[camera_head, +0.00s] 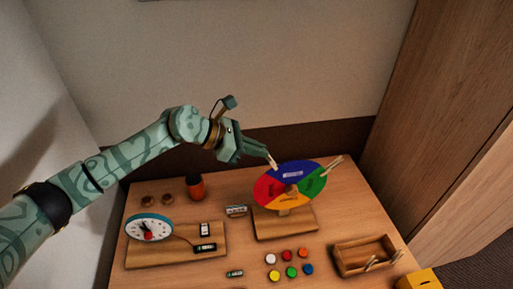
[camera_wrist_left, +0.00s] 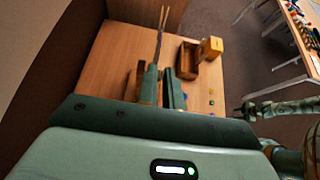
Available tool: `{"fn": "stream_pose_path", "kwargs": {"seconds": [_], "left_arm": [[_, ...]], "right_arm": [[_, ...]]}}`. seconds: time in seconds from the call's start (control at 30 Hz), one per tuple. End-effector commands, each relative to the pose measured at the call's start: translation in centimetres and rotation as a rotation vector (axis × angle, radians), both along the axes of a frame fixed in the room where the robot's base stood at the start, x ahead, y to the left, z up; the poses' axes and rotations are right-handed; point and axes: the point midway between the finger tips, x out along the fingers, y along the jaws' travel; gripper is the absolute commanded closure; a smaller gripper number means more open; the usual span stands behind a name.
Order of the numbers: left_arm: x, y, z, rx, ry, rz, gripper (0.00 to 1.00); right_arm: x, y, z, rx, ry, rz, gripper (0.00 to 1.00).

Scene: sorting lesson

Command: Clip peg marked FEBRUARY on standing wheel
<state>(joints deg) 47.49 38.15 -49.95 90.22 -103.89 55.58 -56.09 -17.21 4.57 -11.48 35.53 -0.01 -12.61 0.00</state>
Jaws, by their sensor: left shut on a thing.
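The standing wheel (camera_head: 268,190) has blue, green, yellow and red sectors and stands tilted on a wooden base (camera_head: 268,228). My left gripper (camera_head: 266,155) is shut on a pale wooden peg (camera_head: 272,164) just above the wheel's upper left rim. The peg's tip is close to the rim; I cannot tell whether it touches. Its marking is not readable. Another pale peg (camera_head: 333,163) is at the wheel's upper right rim. In the left wrist view, the left fingers (camera_wrist_left: 161,70) are close together. Part of my right arm shows there, its gripper (camera_wrist_left: 242,112) too small to judge.
A wooden tray (camera_head: 345,272) with pegs stands at the front right beside a yellow box (camera_head: 420,280). Several coloured discs (camera_head: 288,256) lie before the wheel.

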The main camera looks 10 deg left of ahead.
Motion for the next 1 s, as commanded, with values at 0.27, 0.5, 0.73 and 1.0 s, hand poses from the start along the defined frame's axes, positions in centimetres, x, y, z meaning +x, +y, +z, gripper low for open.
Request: {"fn": "stream_pose_path", "kwargs": {"seconds": [0.27,0.5,0.73,1.0], "left_arm": [[0.0,-0.1,-0.3,0.0,0.0,-0.001,1.0],[0.2,-0.5,-1.1,-0.001,0.001,0.0,1.0],[0.3,-0.7,-1.4,0.0,0.0,-0.001,1.0],[0.3,-0.7,-1.4,0.0,0.0,0.0,0.67]], "right_arm": [[0.0,0.0,-0.2,0.0,0.001,0.0,0.64],[-0.1,0.0,-0.8,0.0,0.003,-0.001,0.64],[-0.1,0.0,-1.0,0.0,0.003,-0.001,0.64],[-0.1,0.0,-1.0,0.0,0.003,-0.001,0.64]]}}
